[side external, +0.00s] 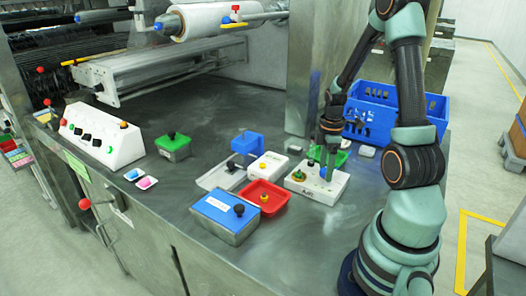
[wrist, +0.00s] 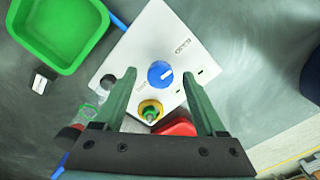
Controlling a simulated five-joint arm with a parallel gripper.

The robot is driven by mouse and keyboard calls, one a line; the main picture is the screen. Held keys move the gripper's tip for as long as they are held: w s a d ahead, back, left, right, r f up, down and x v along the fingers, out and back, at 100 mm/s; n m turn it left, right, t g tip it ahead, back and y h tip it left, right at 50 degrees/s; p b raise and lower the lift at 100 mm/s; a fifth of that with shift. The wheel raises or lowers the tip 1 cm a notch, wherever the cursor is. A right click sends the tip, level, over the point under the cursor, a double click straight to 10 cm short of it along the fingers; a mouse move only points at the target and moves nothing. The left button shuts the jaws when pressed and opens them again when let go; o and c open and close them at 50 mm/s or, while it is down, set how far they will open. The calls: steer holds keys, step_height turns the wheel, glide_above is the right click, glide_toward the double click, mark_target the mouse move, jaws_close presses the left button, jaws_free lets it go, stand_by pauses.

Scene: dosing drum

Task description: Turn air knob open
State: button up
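A white box (side external: 333,187) with a label that seems to read AIR stands on the metal table, under my gripper (side external: 326,160). In the wrist view its top (wrist: 180,40) carries a round blue knob (wrist: 158,80) with a white pointer line. The pointer lies nearly level, aimed right and slightly up. The small print around it is too small to read. My gripper (wrist: 159,74) is open, with one finger on each side of the blue knob; I cannot tell whether they touch it. A green knob on a yellow base (wrist: 151,112) sits on the same box, nearer the gripper's palm.
A green tray (wrist: 62,30) lies beside the box. A red tray (side external: 265,207) and a blue box with a black knob (side external: 222,222) stand to its left. A blue crate (side external: 425,112) is behind. The table's front right is clear.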

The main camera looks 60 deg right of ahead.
mark_target(325, 170)
step_height(325, 170, up, 12)
stand_by(0.8)
steer(key=shift+r, duration=0.1)
steer(key=w+a+r+m+t, duration=0.2)
steer(key=a+r+m, duration=0.1)
steer(key=a, duration=0.9)
steer(key=w+a+r+m+t, duration=0.2)
steer(key=a+r+m+t, duration=0.1)
steer(key=a, duration=1)
step_height(325, 170, up, 2)
steer(key=shift+a+m+t, duration=0.25)
steer(key=shift+m+t, duration=0.05)
steer(key=shift+m, duration=0.5)
